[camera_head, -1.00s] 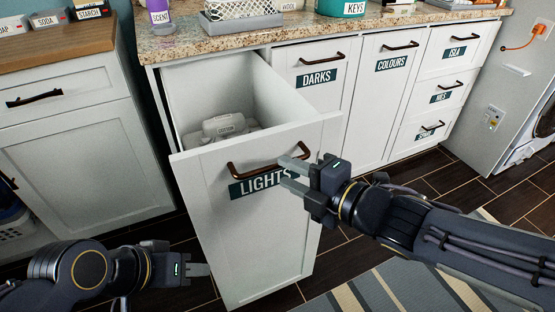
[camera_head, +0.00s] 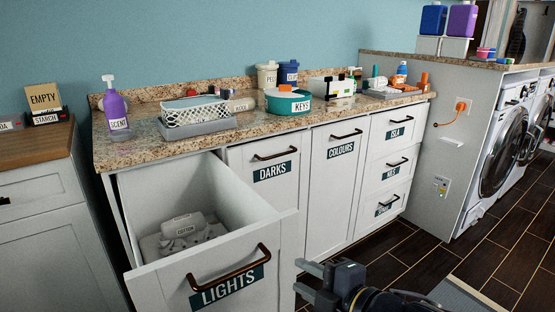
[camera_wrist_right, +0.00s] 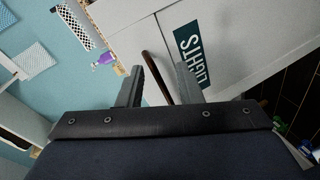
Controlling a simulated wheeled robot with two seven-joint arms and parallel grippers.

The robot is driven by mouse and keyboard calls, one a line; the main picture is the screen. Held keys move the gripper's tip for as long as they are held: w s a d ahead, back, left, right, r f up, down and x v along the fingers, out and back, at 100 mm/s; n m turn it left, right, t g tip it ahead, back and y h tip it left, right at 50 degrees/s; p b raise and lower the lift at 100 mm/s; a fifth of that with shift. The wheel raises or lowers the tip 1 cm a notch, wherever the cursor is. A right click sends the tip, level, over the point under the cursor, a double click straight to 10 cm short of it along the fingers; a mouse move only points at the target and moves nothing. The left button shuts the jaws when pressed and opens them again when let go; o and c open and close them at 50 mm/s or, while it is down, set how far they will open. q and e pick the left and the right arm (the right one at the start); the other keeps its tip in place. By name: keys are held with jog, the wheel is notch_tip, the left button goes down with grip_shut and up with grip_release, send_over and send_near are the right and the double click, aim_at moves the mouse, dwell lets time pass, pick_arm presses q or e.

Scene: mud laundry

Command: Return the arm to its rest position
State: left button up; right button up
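My right gripper (camera_head: 305,278) is at the bottom of the head view, just right of the pulled-out LIGHTS drawer (camera_head: 157,282). Its two fingers are apart with nothing between them. The dark bronze drawer handle (camera_head: 228,270) is to the left of the fingertips, with a gap. In the right wrist view the open fingers (camera_wrist_right: 160,85) point towards the drawer front, and the handle (camera_wrist_right: 156,72) shows beyond them beside the LIGHTS label (camera_wrist_right: 197,54). My left gripper is out of view.
The open drawer holds white items, one labelled COTTON (camera_head: 188,224). The closed DARKS (camera_head: 272,192) and COLOURS (camera_head: 335,180) fronts stand to its right. The granite counter (camera_head: 150,150) above carries bottles and baskets.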

jog(key=s+d+f+m+g+h, duration=0.1)
jog(key=s+d+f+m+h, duration=0.2)
jog(key=d+m, duration=0.45)
jog(key=s+d+f+m+h, duration=0.2)
jog(key=d+m+h, duration=0.2)
jog(key=d+m, duration=0.35)
jog(key=s+d+f+m+g, duration=0.1)
jog(key=s+f+m+g, duration=0.3)
jog(key=s+m, duration=0.5)
notch_tip(320, 180, up, 28)
jog(key=s+y+p, duration=0.1)
jog(key=s+p, duration=0.1)
jog(key=p, duration=2.6)
jog(key=shift+s+a, duration=0.2)
jog(key=shift+s, duration=0.05)
